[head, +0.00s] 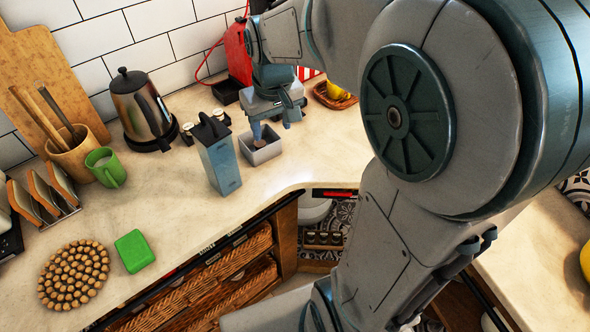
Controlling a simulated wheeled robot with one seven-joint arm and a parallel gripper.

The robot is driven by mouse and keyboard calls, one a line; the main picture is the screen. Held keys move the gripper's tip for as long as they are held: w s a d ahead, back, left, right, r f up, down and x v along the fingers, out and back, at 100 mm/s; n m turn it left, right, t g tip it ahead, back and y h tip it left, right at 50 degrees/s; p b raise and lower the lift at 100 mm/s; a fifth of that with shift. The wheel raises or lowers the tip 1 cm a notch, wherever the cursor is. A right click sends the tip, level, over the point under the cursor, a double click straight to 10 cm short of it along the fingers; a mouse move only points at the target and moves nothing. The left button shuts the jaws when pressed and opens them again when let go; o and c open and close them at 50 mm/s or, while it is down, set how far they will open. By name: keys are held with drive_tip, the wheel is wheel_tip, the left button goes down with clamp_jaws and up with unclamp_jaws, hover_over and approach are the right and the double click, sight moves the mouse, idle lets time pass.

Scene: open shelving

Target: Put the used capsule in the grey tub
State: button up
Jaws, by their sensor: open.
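The grey tub (272,152) is a small open box on the counter, right of a tall blue-grey carton. My gripper (270,124) points down just above the tub, its fingers apart, one reaching to the tub's opening. A small dark brownish patch shows inside the tub below the fingers. I cannot tell whether it is the used capsule or shadow. I see no capsule clearly anywhere else; the gripper and arm hide part of the area.
The blue-grey carton (221,165) stands close left of the tub. A red machine (238,52) is behind. A kettle (142,108), green mug (105,167), green block (134,251) and round trivet (73,275) are left. The counter's middle is free.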

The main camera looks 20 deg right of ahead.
drive_tip(key=s+f+m, duration=0.1)
drive_tip(key=s, duration=1.3)
drive_tip(key=shift+m+t, duration=0.3)
drive_tip(key=shift+t, duration=0.1)
